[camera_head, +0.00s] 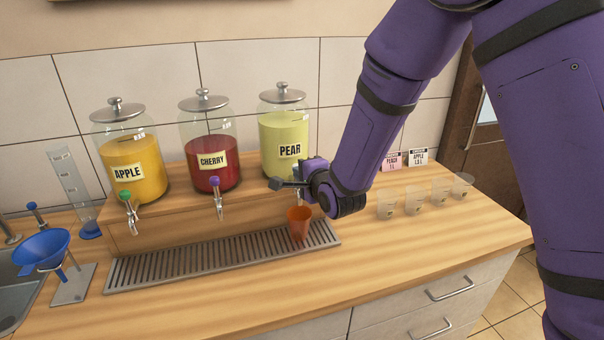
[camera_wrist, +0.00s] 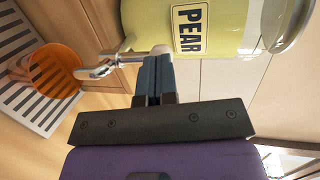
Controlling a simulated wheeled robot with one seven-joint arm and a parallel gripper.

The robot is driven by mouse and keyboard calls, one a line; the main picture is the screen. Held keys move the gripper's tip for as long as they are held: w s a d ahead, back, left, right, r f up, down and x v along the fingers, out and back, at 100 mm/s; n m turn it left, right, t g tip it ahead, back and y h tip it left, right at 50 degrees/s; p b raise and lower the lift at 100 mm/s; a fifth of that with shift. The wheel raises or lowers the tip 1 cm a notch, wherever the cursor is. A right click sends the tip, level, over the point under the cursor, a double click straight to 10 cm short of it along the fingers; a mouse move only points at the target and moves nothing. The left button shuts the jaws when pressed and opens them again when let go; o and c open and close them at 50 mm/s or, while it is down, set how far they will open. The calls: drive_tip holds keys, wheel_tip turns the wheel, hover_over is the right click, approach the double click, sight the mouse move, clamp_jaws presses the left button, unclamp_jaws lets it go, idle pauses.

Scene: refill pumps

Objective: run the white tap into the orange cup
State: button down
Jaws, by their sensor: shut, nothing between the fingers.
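The orange cup (camera_head: 299,222) stands upright on the slatted drip tray (camera_head: 215,252), below the pear dispenser (camera_head: 284,135). The cup shows in the wrist view (camera_wrist: 52,70), at left, near the spout end. The white tap (camera_wrist: 112,64) is a metal spout with a white knob, at the base of the pear jar. In the head view my arm mostly hides this tap. My gripper (camera_head: 276,184) is shut and empty in front of the pear jar. In the wrist view its fingertips (camera_wrist: 154,60) are at the white knob, touching or almost touching. I see no clear stream of liquid.
Several clear cups (camera_head: 414,200) stand on the right counter by two label cards (camera_head: 404,159). A blue funnel (camera_head: 42,248) and measuring cylinder (camera_head: 72,185) are at left. The front counter is clear.

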drive_tip(key=shift+w+a+r+g+h, duration=0.1)
drive_tip(key=shift+w+r+g+h, duration=0.1)
drive_tip(key=shift+w+g, duration=0.25)
drive_tip(key=shift+w+r+g+h, duration=0.2)
drive_tip(key=shift+g, duration=0.45)
drive_tip(key=shift+w+a+g+h, duration=0.2)
drive_tip(key=shift+w+g+h, duration=0.2)
drive_tip(key=shift+g, duration=0.5)
